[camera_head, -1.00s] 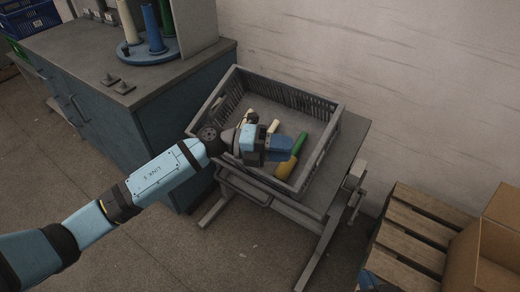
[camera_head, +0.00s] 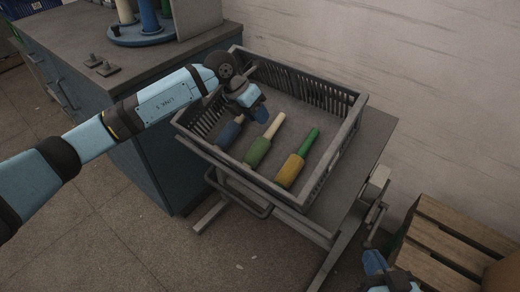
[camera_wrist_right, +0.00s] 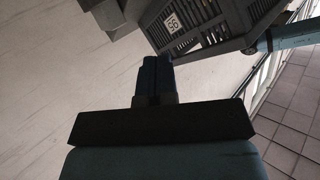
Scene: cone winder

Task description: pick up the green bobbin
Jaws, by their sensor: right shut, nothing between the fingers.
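The green bobbin (camera_head: 257,153), green with a cream tube end, lies in the grey crate (camera_head: 350,128) between two other bobbins. My left gripper (camera_head: 261,117) hangs over the crate, behind the green bobbin and near its cream end, apparently apart from it. Its blue fingers are small and foreshortened, so their opening cannot be told. My right gripper (camera_head: 374,262) is low at the right, outside the crate. In the right wrist view its fingers (camera_wrist_right: 155,75) are together and empty.
A blue bobbin (camera_head: 231,133) and a yellow bobbin with a green end (camera_head: 290,171) flank the green one. The crate rests on a grey stand (camera_head: 372,135). A cabinet (camera_head: 150,130) stands left, a wooden pallet (camera_head: 450,235) right, a wall behind.

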